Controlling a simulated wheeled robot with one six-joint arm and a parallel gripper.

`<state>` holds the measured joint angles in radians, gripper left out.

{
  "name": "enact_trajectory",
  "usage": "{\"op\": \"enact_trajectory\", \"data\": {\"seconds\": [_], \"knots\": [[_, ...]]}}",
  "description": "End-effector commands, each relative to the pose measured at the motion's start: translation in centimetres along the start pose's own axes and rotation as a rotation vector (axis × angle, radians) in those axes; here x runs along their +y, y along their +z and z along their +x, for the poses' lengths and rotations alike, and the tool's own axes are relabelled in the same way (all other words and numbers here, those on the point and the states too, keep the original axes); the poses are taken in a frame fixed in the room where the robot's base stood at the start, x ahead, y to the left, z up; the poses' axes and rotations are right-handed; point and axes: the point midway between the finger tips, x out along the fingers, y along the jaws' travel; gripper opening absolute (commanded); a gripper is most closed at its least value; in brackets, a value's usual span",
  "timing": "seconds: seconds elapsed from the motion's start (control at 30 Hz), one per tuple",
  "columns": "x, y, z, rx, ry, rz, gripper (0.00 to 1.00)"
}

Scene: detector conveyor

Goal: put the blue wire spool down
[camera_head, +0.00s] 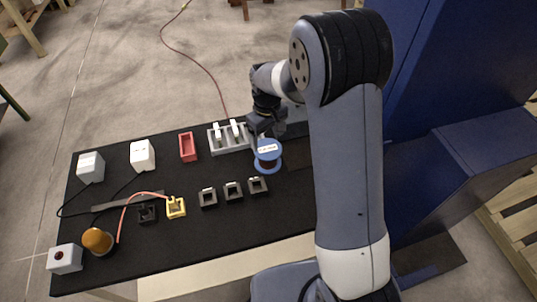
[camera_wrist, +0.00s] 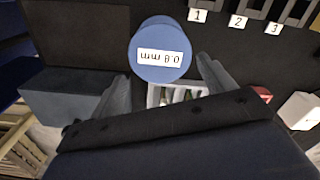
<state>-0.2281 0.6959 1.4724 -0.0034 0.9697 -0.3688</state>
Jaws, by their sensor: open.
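The blue wire spool (camera_head: 267,163) stands upright on the black table top, near my arm. It also shows in the wrist view (camera_wrist: 158,36), with a white label reading "0.8 mm" on its top. My gripper (camera_head: 265,128) is just behind the spool in the head view. In the wrist view my gripper (camera_wrist: 163,74) is open, its two fingers spread at the near side of the spool. No grip on the spool shows, and the fingers look apart from it.
A grey rack with white pieces (camera_head: 229,147) stands behind, left of the spool. Several dark square holders (camera_head: 233,191) stand in front and left. A red tray (camera_head: 188,147), white boxes (camera_head: 143,155), a yellow holder (camera_head: 176,208) and an orange lamp (camera_head: 97,240) lie further left.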

Motion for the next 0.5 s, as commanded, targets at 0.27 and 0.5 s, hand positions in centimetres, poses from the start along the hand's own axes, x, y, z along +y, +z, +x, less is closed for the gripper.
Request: {"op": "enact_trajectory", "data": {"seconds": [0.27, 0.5], "knots": [[0.0, 0.1, 4.3, -0.003, -0.003, 0.004, 0.77], [0.0, 0.1, 5.4, -0.003, -0.004, 0.005, 0.77]]}}
